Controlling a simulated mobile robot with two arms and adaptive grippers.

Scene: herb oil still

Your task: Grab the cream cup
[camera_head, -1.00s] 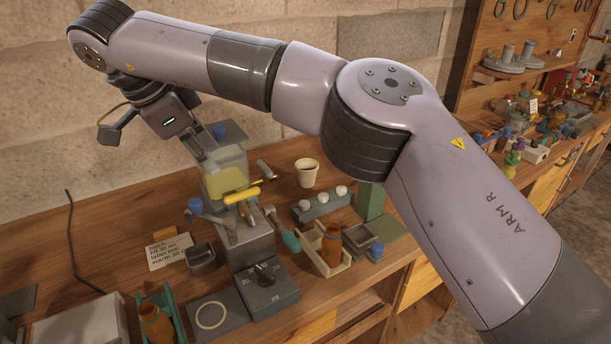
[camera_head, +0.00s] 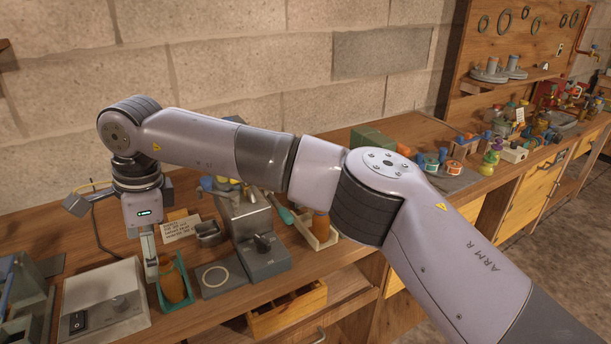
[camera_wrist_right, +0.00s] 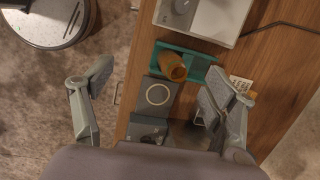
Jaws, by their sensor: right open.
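The cream cup does not show in either current view; in the head view my right arm crosses in front of part of the bench. My right gripper (camera_head: 140,250) points down over the left part of the bench, near a brown bottle (camera_head: 172,285) in a teal tray (camera_head: 163,304). In the right wrist view my right gripper (camera_wrist_right: 160,78) has its fingers wide apart with nothing held. The bottle (camera_wrist_right: 172,68) and the tray (camera_wrist_right: 205,68) lie below, between the fingers in the picture. My left gripper is not in view.
A white device with a black switch (camera_head: 98,298) stands left of the teal tray. A grey plate with a ring (camera_head: 216,278) and a dark dial box (camera_head: 263,258) are to its right. An open drawer (camera_head: 288,312) sticks out below the bench front.

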